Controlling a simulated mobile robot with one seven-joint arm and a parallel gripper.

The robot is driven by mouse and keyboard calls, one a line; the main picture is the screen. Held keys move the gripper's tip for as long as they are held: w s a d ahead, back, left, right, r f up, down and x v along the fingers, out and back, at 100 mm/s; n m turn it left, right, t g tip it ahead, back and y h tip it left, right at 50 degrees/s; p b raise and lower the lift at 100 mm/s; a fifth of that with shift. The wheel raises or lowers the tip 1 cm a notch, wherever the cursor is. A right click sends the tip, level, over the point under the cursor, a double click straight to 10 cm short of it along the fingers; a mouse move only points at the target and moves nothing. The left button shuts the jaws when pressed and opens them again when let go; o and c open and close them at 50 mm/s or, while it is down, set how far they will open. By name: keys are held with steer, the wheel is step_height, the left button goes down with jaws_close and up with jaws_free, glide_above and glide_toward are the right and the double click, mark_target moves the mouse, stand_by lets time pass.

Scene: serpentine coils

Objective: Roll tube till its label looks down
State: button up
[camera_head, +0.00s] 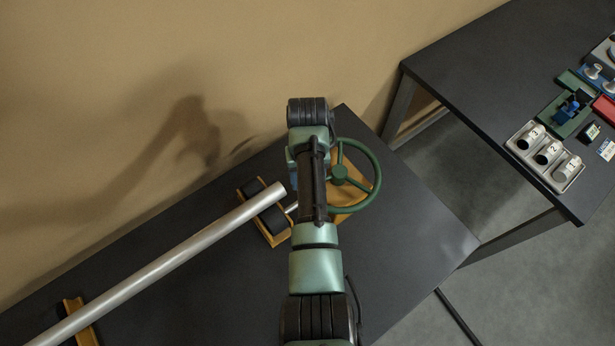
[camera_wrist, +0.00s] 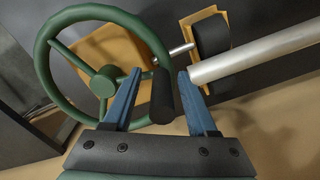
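No label shows on the visible side of the tube. A green handwheel (camera_head: 371,162) stands to the right of the stand; in the wrist view the wheel (camera_wrist: 104,83) joins a shaft toward the roller. A black handle (camera_wrist: 162,97) sits on its rim. My gripper (camera_wrist: 160,73) is open, with its blue fingers on either side of the handle and a gap visible. In the head view my arm hides it.
A second wooden support (camera_head: 75,308) carries the tube at lower left. The dark table (camera_head: 420,225) is bare at right. Another table (camera_head: 470,80) at upper right holds a tray of numbered cups (camera_head: 545,157) and other items. A tan wall (camera_head: 130,90) runs behind.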

step_height(320, 180, up, 11)
steer(key=shift+r, duration=0.2)
steer(key=shift+r+p, duration=0.7)
steer(key=shift+r, duration=0.1)
